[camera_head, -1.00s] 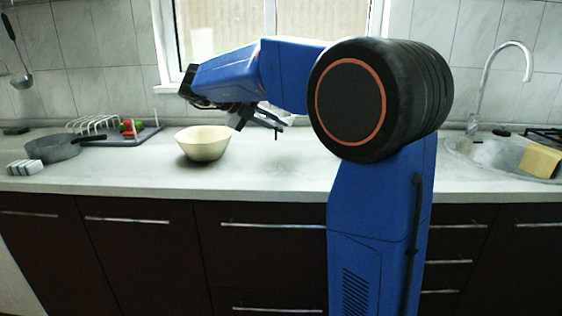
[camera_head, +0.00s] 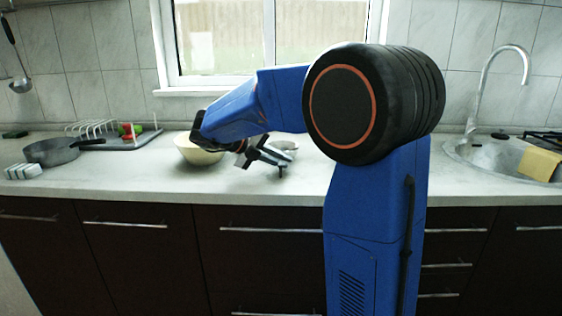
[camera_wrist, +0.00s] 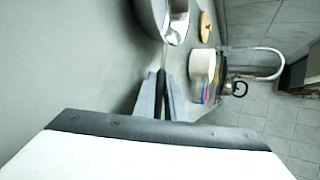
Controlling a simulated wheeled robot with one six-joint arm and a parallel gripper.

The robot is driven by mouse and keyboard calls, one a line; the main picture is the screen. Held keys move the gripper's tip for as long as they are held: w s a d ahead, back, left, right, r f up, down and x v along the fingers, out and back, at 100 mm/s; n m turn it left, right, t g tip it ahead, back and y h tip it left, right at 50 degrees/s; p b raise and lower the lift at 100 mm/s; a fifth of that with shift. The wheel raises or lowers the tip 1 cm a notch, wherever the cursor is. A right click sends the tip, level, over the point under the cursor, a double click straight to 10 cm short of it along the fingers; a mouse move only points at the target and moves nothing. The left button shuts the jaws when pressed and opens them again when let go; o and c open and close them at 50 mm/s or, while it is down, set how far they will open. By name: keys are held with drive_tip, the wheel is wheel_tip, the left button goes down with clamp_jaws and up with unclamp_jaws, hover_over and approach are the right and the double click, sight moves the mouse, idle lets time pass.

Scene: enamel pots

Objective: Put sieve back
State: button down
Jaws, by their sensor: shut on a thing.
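My gripper (camera_head: 278,158) is low over the counter, to the right of the cream bowl (camera_head: 190,150). In the wrist view the jaws (camera_wrist: 164,102) are shut on a thin dark handle (camera_wrist: 163,56). The handle leads to a round metallic vessel (camera_wrist: 152,18) at the top edge, which I take to be the sieve. It is cut off by the frame, so its mesh cannot be made out. In the head view a small pale round rim (camera_head: 288,146) shows just behind my gripper. My arm partly covers the cream bowl.
A grey pan (camera_head: 54,151), a striped block (camera_head: 22,171) and a rack on a tray (camera_head: 128,142) stand at the left. A ladle (camera_head: 20,84) hangs on the wall. The sink (camera_head: 492,152) is at the right. The counter front (camera_head: 140,183) is clear.

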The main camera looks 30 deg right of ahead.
drive_tip(key=shift+f, duration=0.15)
drive_tip(key=c, duration=2.1)
unclamp_jaws()
